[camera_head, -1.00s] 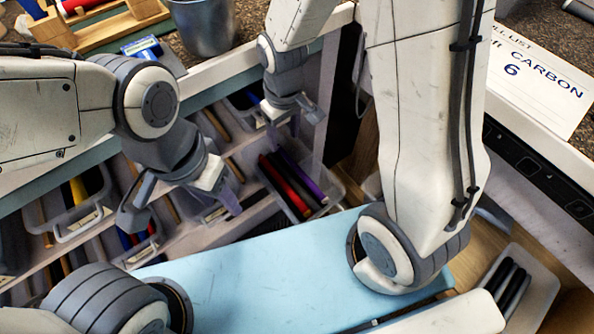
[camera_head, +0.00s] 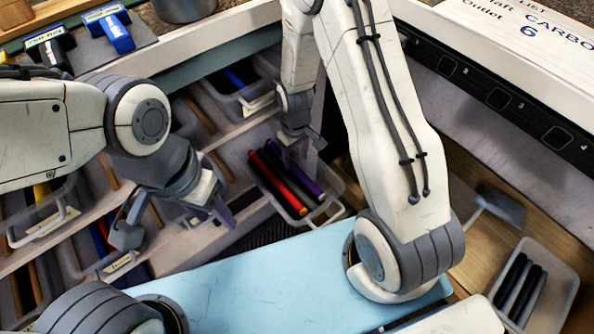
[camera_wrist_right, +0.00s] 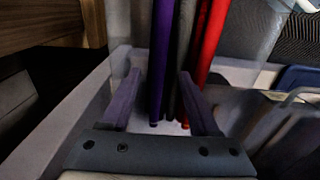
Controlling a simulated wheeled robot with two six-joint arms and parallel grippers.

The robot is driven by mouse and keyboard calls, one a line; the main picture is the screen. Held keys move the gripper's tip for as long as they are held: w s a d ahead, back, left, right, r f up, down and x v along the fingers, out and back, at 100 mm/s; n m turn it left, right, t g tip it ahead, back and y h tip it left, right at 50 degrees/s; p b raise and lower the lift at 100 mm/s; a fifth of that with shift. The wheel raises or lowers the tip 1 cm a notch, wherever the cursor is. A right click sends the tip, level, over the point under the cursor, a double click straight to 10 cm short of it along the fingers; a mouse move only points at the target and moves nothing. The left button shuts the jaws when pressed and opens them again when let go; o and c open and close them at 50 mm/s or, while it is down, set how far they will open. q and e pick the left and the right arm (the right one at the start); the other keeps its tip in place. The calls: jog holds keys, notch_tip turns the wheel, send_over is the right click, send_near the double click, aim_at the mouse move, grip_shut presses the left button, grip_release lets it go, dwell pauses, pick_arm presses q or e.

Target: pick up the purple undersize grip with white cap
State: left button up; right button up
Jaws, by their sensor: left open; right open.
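A purple grip (camera_head: 305,180) lies in a grey bin (camera_head: 325,208) beside a black grip (camera_head: 290,188) and a red grip (camera_head: 275,185). I cannot make out a white cap on it. My right gripper (camera_head: 301,152) is open at the far end of these grips. My left gripper (camera_head: 175,225) is open and empty over the shelving to the left.
Other bins with blue, red and yellow grips fill the rack (camera_head: 215,140). A light blue board (camera_head: 260,275) lies in front. A tray of dark grips (camera_head: 548,285) is at the lower right. A white card (camera_head: 510,30) lies at the upper right.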

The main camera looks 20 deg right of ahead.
aim_at(297, 168)
notch_tip(297, 168, down, 5)
jog(key=shift+s+d+r+b, duration=0.15)
jog(key=shift+r+b, duration=0.05)
jog(key=shift+b, duration=0.55)
jog(key=shift+r, duration=0.1)
grip_shut()
notch_tip(297, 168, up, 8)
jog(key=p, duration=0.3)
jog(key=s+a, duration=0.3)
jog(key=a, duration=0.5)
jog(key=s+a+f+p, duration=0.1)
jog(key=s+a, duration=0.2)
jog(key=a, duration=0.6)
jog(key=shift+p, duration=0.3)
jog(key=shift+s, duration=0.1)
